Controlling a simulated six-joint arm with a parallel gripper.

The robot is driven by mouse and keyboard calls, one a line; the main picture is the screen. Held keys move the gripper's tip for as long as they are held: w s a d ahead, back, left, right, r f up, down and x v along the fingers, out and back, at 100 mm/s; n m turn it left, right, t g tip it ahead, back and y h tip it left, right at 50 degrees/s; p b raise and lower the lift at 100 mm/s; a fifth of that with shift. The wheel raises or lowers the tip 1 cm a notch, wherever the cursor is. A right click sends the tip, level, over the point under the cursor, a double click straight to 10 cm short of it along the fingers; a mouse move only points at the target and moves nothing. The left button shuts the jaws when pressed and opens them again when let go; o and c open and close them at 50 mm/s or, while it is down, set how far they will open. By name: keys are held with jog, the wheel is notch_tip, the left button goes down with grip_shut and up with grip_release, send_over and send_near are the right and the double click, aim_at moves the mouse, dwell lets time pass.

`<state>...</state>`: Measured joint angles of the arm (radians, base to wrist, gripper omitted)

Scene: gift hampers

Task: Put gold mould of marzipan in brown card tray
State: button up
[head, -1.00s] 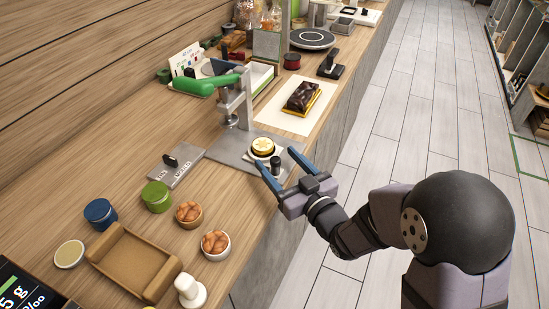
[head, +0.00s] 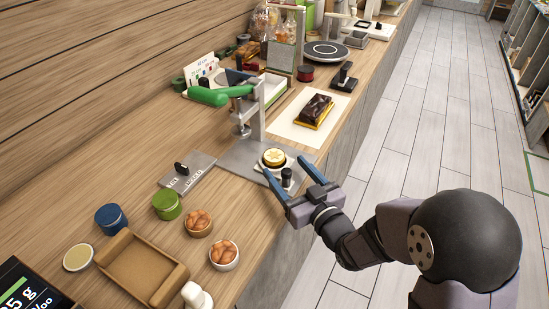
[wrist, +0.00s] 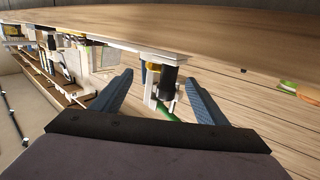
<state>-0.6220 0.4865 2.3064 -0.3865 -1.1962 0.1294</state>
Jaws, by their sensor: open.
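The brown card tray (head: 108,246) lies empty on the counter at the lower left of the head view. Two small moulds filled with orange-brown lumps stand to its right. The one in a gold-brown mould (head: 198,231) looks like the gold mould of marzipan; the other is in a white mould (head: 223,264). My gripper (head: 284,167) is open and empty, well up and right of both, by the grey press plate's front edge. A black knob shows between its fingers, also in the wrist view (wrist: 168,78). I cannot tell whether they touch it.
A round gold-topped cake (head: 274,157) sits on the press plate beside my fingers. The press (head: 250,105) with a green handle stands behind. Green (head: 166,205) and blue (head: 111,218) tins and a white stamp (head: 195,295) stand near the tray.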

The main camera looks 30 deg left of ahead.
aim_at(278, 159)
jog(key=shift+p+x, duration=0.85)
jog(key=shift+x, duration=2.05)
jog(key=shift+f, duration=0.15)
jog(key=shift+d, duration=0.1)
jog(key=c, duration=1.3)
